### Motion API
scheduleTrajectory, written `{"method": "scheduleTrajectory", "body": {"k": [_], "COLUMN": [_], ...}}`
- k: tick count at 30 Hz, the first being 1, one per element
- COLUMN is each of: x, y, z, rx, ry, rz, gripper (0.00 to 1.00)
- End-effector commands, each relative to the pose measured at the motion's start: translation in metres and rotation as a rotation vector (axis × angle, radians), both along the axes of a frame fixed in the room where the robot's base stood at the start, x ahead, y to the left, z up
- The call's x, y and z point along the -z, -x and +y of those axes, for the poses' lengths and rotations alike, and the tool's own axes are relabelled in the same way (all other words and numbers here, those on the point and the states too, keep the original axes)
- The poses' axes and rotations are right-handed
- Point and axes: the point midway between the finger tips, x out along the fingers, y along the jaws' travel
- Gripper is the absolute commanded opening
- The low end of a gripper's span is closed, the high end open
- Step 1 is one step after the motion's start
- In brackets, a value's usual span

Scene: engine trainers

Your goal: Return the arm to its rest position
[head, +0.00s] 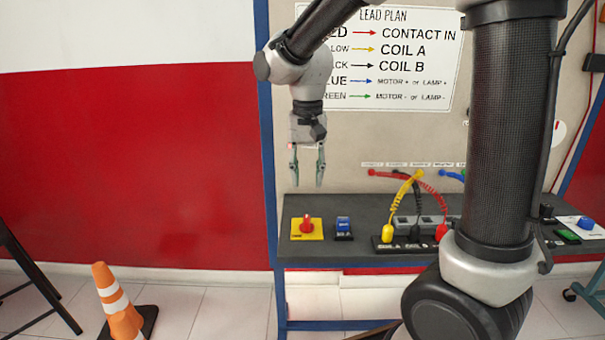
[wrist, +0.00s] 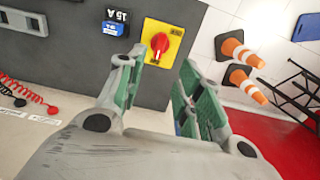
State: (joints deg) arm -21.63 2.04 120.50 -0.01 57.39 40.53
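My gripper (head: 307,168) hangs from my arm above the left end of the dark bench (head: 350,209), pointing down. Its green-padded fingers are apart with nothing between them, as the wrist view (wrist: 163,95) also shows. Below it on the bench are a yellow plate with a red rotary switch (head: 306,228) and a small blue-topped block (head: 343,227). In the wrist view the red switch (wrist: 160,42) and the block marked 15 A (wrist: 115,22) lie beyond the fingers, clear of them.
A lead plan sign (head: 400,75) is on the panel behind my arm. Yellow, black and red leads (head: 405,190) run to a connector block (head: 400,243) on the bench. An orange cone (head: 116,303) stands on the floor at left. The air left of my gripper is clear.

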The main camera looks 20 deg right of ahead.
Motion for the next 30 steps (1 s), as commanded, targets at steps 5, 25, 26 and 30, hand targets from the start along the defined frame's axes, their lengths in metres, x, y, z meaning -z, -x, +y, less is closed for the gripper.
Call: {"method": "scheduleTrajectory", "body": {"k": [5, 25, 26, 30], "x": [0.0, -0.028, -0.03, -0.04], "y": [0.0, 0.15, 0.158, 0.183], "z": [0.0, -0.113, -0.119, -0.138], "rx": [-0.014, -0.478, -0.463, -0.385], "ry": [0.0, 0.015, 0.02, 0.04], "rz": [0.0, -0.192, -0.215, -0.306], "gripper": [0.36, 0.36, 0.36, 0.36]}}
